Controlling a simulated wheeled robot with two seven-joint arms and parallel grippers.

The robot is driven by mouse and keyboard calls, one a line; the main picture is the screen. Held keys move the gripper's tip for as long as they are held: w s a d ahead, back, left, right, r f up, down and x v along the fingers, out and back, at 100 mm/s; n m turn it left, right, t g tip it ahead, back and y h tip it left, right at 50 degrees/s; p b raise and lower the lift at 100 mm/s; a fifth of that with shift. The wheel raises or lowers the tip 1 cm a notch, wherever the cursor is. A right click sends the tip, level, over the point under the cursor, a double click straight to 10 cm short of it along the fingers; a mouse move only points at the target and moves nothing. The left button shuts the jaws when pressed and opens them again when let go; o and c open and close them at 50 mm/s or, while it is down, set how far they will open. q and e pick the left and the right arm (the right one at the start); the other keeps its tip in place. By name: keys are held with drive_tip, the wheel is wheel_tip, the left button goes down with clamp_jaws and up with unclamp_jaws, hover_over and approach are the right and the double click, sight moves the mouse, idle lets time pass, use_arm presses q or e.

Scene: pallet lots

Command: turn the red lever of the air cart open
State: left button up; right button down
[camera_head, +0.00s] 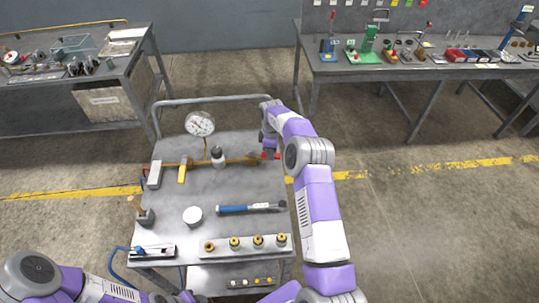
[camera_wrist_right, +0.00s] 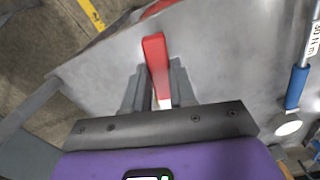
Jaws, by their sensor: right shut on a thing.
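The air cart (camera_head: 237,190) stands in front of me, with a brass pipe (camera_head: 235,161) across its top. The red lever (camera_head: 264,156) is at the right end of the pipe, mostly hidden by my right gripper (camera_head: 268,148) in the head view. In the right wrist view, the red lever (camera_wrist_right: 154,52) sits between the two grey fingers of my right gripper (camera_wrist_right: 157,80), which is shut on it. The lever's end sticks out past the fingertips. My left arm shows at the lower left of the head view, but its gripper is out of the picture.
The cart top also holds a gauge (camera_head: 200,124), a yellow lever (camera_head: 183,172), a blue torque wrench (camera_head: 250,208), a white round piece (camera_head: 193,215) and a rail of brass fittings (camera_head: 235,246). Workbenches (camera_head: 430,68) stand behind. Open floor lies right of the cart.

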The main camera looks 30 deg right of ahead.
drive_tip(key=shift+w+d+n, duration=0.25)
drive_tip(key=shift+w+n, duration=0.2)
drive_tip(key=shift+n, duration=0.25)
drive_tip(key=shift+w+d+n, duration=0.25)
drive_tip(key=shift+w+n, duration=0.2)
drive_tip(key=shift+n, duration=0.25)
drive_tip(key=shift+w+r, duration=0.1)
drive_tip(key=c, duration=0.9)
unclamp_jaws()
wheel_tip(320, 180, up, 8)
drive_tip(key=shift+f+p, duration=0.25)
drive_tip(key=shift+p, duration=0.35)
